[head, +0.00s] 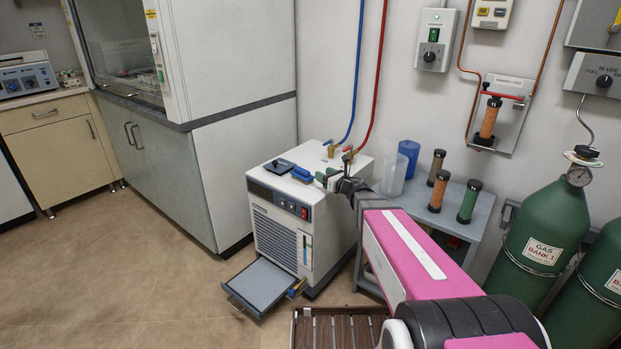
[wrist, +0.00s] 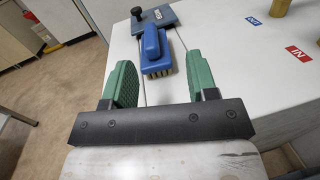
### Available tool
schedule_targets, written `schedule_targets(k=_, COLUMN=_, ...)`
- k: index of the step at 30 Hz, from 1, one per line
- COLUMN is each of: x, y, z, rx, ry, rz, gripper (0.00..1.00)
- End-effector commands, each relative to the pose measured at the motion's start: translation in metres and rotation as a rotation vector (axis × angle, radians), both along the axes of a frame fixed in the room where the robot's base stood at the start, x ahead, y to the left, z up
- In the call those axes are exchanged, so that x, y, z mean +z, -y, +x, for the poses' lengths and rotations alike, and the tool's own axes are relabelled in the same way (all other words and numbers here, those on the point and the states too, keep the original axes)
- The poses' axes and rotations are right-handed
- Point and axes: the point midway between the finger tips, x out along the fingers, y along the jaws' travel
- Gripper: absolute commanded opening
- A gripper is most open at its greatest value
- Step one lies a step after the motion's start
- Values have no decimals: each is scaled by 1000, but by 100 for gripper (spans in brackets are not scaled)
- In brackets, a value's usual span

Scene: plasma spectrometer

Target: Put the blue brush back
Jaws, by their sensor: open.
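The blue brush (head: 301,174) lies on top of the white chiller unit (head: 330,215), near its front edge. My gripper (head: 330,180) is open over the chiller top, right of the brush. In the wrist view its two green fingers (wrist: 160,75) are spread wide and empty. The brush lies just beyond the fingertips, roughly centred between them and apart from both.
A grey-blue plate with a black knob (head: 279,166) lies beside the brush. Blue and red hoses rise from the chiller's back. A shallow tray (head: 264,283) is pulled out at its base. A side table with cylinders (head: 468,200) stands at right, near green gas bottles (head: 545,235).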

Motion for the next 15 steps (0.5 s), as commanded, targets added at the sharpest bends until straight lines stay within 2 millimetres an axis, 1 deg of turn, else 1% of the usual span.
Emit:
schedule_targets(k=1, x=-6, y=-5, z=-5, rx=36, ry=15, rz=-24, gripper=53)
schedule_targets(k=3, x=-11, y=-9, z=-10, rx=69, ry=31, rz=-45, gripper=53)
schedule_targets(k=6, x=-14, y=-14, z=-10, rx=89, ry=41, rz=-57, gripper=53)
schedule_targets(k=11, x=-14, y=-26, z=4, rx=88, ry=41, rz=-57, gripper=53)
schedule_targets(k=15, x=-14, y=-42, z=19, rx=88, ry=40, rz=-55, gripper=53)
